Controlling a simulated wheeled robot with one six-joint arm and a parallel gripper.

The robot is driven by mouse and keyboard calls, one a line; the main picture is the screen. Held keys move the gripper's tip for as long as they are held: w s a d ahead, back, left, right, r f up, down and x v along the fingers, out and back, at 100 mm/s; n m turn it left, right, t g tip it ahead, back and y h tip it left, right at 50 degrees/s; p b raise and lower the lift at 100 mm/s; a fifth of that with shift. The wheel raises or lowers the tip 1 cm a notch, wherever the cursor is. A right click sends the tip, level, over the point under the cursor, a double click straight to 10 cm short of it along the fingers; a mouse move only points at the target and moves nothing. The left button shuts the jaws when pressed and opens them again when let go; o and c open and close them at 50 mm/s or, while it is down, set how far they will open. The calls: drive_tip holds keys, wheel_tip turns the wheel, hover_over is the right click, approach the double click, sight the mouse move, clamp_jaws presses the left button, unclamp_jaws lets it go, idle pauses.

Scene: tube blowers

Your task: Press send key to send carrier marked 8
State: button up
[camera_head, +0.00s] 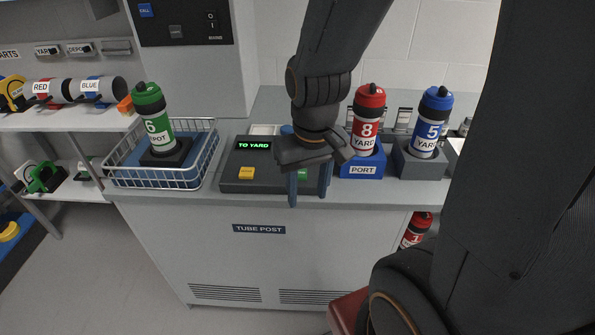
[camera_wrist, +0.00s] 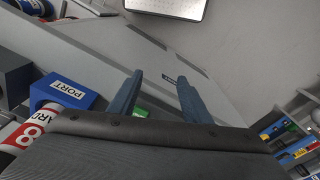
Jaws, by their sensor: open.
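The red carrier marked 8 (camera_head: 366,128), labelled YARD, stands upright in the blue PORT block (camera_head: 362,170). It also shows at the left of the wrist view (camera_wrist: 35,130), beside the PORT block (camera_wrist: 68,92). Left of it is the dark control console (camera_head: 235,183), its display (camera_head: 254,146) reading TO YARD. The console has a yellow key (camera_head: 246,173) and a green key (camera_head: 303,174); I cannot read a send label. My gripper (camera_head: 308,188) is open and empty, pointing down at the console's right front, its fingers around or before the green key. The green key shows partly in the wrist view (camera_wrist: 141,112).
A blue-topped carrier marked 5 (camera_head: 429,124) stands in a grey holder right of the port. A wire basket (camera_head: 160,184) with a green carrier marked 6 (camera_head: 152,120) is left of the console. The TUBE POST cabinet front (camera_head: 258,245) drops away below.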

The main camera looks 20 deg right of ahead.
idle(0.3)
clamp_jaws()
idle(1.6)
